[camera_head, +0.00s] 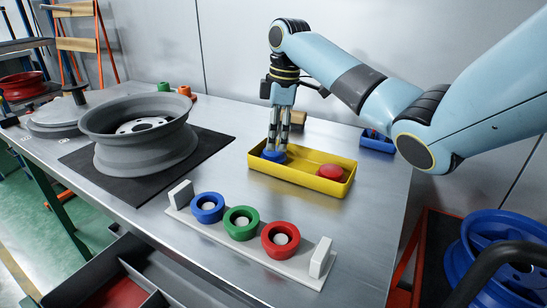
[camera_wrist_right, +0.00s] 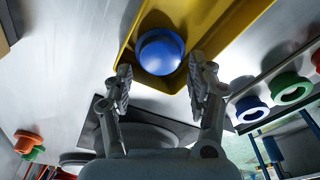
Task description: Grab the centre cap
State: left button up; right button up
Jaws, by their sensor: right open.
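A blue cap (camera_head: 274,156) with a rounded top lies at the left end of a yellow tray (camera_head: 305,182); it also shows in the right wrist view (camera_wrist_right: 160,50). A red cap (camera_head: 331,172) lies at the tray's right end. My right gripper (camera_head: 277,147) points down over the blue cap. In the right wrist view its two fingers (camera_wrist_right: 161,68) are spread apart with the blue cap between and just beyond their tips. I cannot tell whether they touch it. My left gripper is not in view.
A grey wheel rim (camera_head: 140,158) lies on a black mat (camera_head: 215,146) at left. In front, a pale rack (camera_head: 213,231) bears blue, green and red rings. A small blue bin (camera_head: 377,145) stands behind the tray. Bare table lies between mat and tray.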

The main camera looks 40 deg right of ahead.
aim_at(274, 156)
notch_tip(274, 156, down, 4)
jog(key=shift+w+a+r, duration=0.15)
jog(key=shift+r, duration=0.05)
jog(key=c, duration=0.6)
jog(key=shift+r, duration=0.15)
